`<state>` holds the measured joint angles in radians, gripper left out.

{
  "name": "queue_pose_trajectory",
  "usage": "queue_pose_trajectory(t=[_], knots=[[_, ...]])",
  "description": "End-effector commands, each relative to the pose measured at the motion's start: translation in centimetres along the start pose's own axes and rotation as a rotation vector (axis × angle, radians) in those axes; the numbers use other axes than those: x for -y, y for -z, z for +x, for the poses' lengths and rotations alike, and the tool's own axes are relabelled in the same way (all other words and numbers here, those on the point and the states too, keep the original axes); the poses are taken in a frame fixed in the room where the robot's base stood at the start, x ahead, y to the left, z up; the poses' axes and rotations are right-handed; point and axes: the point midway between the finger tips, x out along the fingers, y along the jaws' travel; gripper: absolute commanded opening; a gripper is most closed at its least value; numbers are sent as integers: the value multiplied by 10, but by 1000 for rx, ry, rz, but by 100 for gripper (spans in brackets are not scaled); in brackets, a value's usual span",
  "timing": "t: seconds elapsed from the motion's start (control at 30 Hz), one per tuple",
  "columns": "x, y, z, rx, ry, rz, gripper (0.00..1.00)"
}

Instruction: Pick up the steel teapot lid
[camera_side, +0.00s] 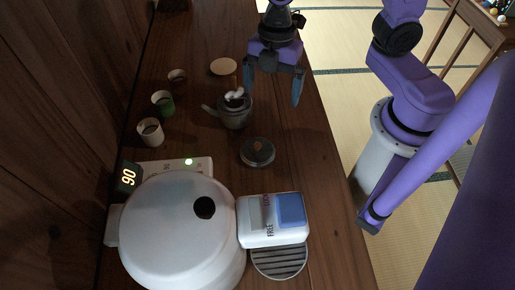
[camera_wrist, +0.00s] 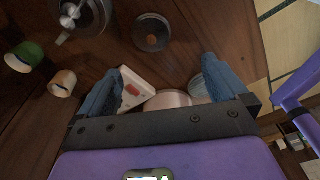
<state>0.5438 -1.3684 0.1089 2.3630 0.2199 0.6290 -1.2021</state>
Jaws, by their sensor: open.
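The steel teapot lid (camera_side: 257,152) is a dark round disc with a brown knob, lying on the wooden counter. It also shows in the wrist view (camera_wrist: 152,32) at the top middle, beyond the fingertips. The grey teapot (camera_side: 235,116) stands open next to it, up and to the left in the side view, with something whitish at its mouth; it is partly cut off in the wrist view (camera_wrist: 84,18). My gripper (camera_side: 272,95) is open and empty, above the counter and to the right of the teapot. It is apart from the lid. Its fingers (camera_wrist: 165,64) point down.
A white water boiler (camera_side: 180,235) with a lit display fills the counter's near end, with a grey drip tray (camera_side: 279,262). A wooden disc (camera_side: 223,67) lies behind.

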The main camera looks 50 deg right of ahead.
Motion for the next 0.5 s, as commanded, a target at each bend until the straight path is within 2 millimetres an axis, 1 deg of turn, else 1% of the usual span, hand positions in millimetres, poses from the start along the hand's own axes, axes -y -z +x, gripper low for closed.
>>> queue_pose_trajectory(t=[0.03,0.1,0.2,0.37,0.5], knots=[[-7,1,4,-3,0,-32,100],[-13,1,8,-8,-2,-71,100],[-19,1,11,-11,-5,-104,100],[-19,2,24,-11,-2,-113,100],[-19,2,44,-10,-1,-113,100]])
